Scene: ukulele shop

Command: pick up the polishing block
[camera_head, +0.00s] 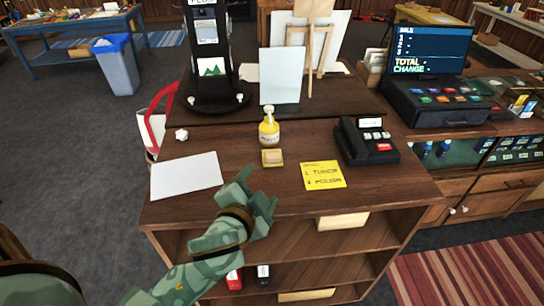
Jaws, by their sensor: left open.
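A small tan-yellow block (272,157), which looks like the polishing block, lies on the dark wooden counter (285,195), just in front of a yellow bottle (269,130). My green left gripper (259,189) is over the counter's front part, below and slightly left of the block in the picture. Its jaws are open, with nothing seen between them, and it is apart from the block. The block is in full view. My right gripper is out of view.
A white sheet (187,175) lies left of the block and a yellow note (323,175) right of it. A black card terminal (368,142) stands farther right. A display stand (210,55) and a cash register (435,90) stand behind.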

